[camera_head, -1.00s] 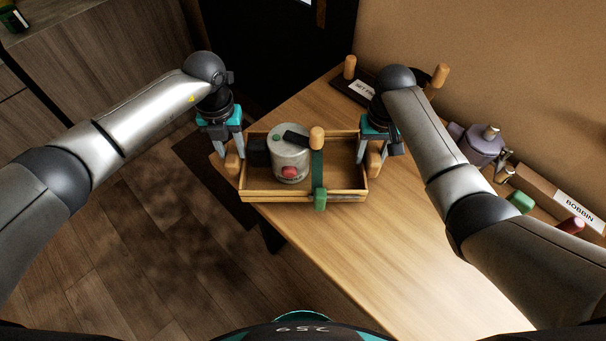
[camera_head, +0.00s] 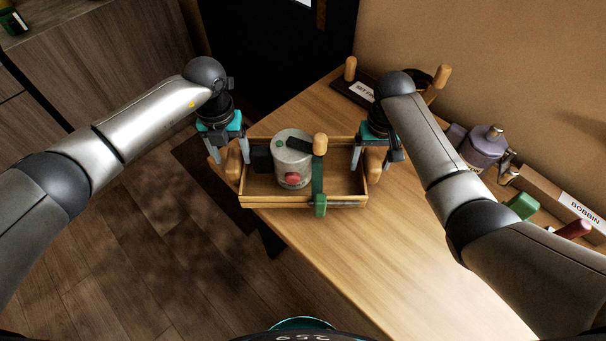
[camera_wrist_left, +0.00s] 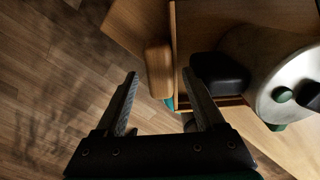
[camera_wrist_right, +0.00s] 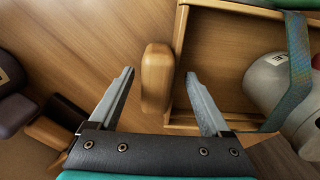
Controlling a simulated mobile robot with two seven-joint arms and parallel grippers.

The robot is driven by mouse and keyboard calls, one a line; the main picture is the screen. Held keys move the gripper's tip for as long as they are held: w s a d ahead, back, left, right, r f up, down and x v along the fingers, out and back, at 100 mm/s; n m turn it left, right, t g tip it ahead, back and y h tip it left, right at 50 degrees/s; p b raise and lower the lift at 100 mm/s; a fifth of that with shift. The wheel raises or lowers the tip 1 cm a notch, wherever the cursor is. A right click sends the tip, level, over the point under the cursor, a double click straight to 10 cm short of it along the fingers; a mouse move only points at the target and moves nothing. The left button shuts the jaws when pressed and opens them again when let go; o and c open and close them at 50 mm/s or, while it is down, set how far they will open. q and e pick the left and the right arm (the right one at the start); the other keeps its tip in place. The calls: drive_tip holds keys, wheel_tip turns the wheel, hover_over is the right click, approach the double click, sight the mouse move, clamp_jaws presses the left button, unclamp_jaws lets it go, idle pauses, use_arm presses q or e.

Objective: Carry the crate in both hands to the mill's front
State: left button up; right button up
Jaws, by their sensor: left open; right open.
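The wooden crate (camera_head: 275,202) has a rounded wooden handle at each end. It sits at the table's left edge, its left end over the floor in view. Inside is a grey cylinder (camera_head: 293,160) with a red knob, a black crank arm and a wooden grip. A green strap (camera_head: 320,190) crosses the crate. My left gripper (camera_head: 229,155) is open at the left handle (camera_wrist_left: 158,68), which shows between its fingers in the left wrist view. My right gripper (camera_head: 374,160) is open, with the right handle (camera_wrist_right: 157,78) between its fingers in the right wrist view.
A dark board (camera_head: 347,93) with a card and wooden pegs lies behind. At right are a purple-grey pot (camera_head: 482,148), a green block (camera_head: 523,205), a red piece (camera_head: 572,229) and a box labelled BOBBIN (camera_head: 545,190). The table's front is clear.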

wheel_tip(320, 180, up, 11)
drive_tip(key=shift+f, duration=0.1)
use_arm(q)
wheel_tip(320, 180, up, 12)
use_arm(e)
drive_tip(key=shift+r, duration=0.6)
use_arm(q)
drive_tip(key=shift+f, duration=0.1)
idle(0.5)
